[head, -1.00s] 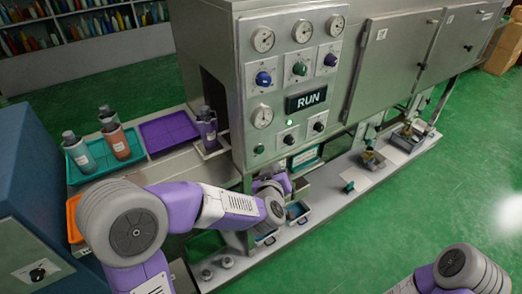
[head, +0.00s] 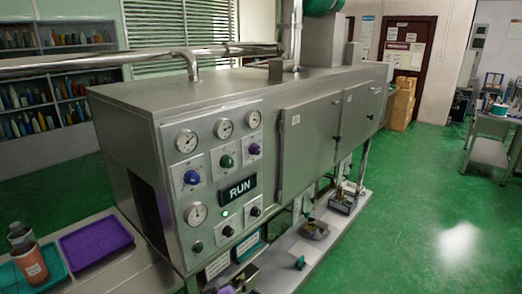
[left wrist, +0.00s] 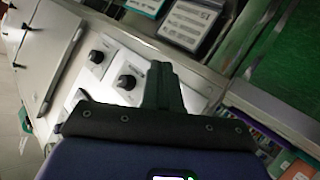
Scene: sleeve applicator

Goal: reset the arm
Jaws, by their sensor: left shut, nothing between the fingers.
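My left gripper (left wrist: 160,72) shows in the left wrist view with its dark fingers together and nothing between them. It is in front of the machine's panel, near black knobs (left wrist: 126,82). In the head view only a small purple part of my left arm (head: 227,289) shows at the bottom edge, by the lower front of the sleeve applicator. The grey sleeve applicator (head: 150,110) has gauges, coloured knobs and a lit RUN sign (head: 238,189). My right gripper is not in view.
A low ledge (head: 285,262) with small fixtures runs along the machine's front.

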